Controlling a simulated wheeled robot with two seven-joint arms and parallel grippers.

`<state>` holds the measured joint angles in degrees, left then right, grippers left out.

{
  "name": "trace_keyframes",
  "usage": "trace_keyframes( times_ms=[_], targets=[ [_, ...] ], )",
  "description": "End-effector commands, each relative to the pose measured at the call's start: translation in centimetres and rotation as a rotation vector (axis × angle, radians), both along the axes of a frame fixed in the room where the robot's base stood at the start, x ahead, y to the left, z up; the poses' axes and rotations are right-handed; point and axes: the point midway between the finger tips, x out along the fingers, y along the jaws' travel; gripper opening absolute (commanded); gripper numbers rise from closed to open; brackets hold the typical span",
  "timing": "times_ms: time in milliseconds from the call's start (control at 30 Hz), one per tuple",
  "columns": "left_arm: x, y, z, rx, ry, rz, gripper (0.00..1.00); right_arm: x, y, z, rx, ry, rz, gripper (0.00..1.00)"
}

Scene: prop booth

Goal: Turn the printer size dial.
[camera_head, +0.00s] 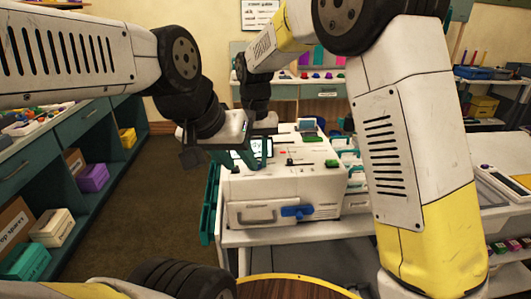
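The printer (325,182) is a boxy white machine on a white table. Its top carries a small lit screen (264,147), a red part (283,153), a dark part (308,138) and a green part (331,163). A blue handle-like part (297,212) is on its front. I cannot tell for sure which part is the size dial. My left gripper (222,161) is over the printer's back left corner, fingers apart, with nothing seen between them. My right gripper (265,123) is behind it at the printer's back edge, mostly hidden; its fingers do not show clearly.
Teal shelving (80,165) with boxes runs along the left. A purple box (92,178) sits on it. My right arm blocks much of the view right of the printer. A round wooden top with a yellow rim (290,280) is in front. The floor to the left is clear.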

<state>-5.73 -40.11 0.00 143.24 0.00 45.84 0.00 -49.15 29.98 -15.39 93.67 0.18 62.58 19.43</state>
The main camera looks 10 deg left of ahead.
Motion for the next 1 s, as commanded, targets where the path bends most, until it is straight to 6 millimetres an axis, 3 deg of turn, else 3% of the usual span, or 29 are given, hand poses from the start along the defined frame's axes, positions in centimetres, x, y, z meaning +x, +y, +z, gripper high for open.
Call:
trace_keyframes(
  times_ms=[500, 533, 600, 1000],
  targets=[
    [0.0, 0.0, 0.0, 0.0, 0.0, 0.0, 0.36, 0.05, 0.04, 0.06, 0.002, -0.002, 0.02, 0.0],
    [0.0, 0.0, 0.0, 0.0, 0.0, 0.0, 0.36, 0.05, 0.04, 0.06, 0.002, -0.002, 0.02, 0.33],
    [0.0, 0.0, 0.0, 0.0, 0.0, 0.0, 0.36, 0.04, 0.03, 0.05, 0.002, -0.002, 0.019, 0.46],
    [0.0, 0.0, 0.0, 0.0, 0.0, 0.0, 0.36, 0.04, 0.03, 0.54, 0.002, -0.002, 0.019, 0.49]
  ],
)
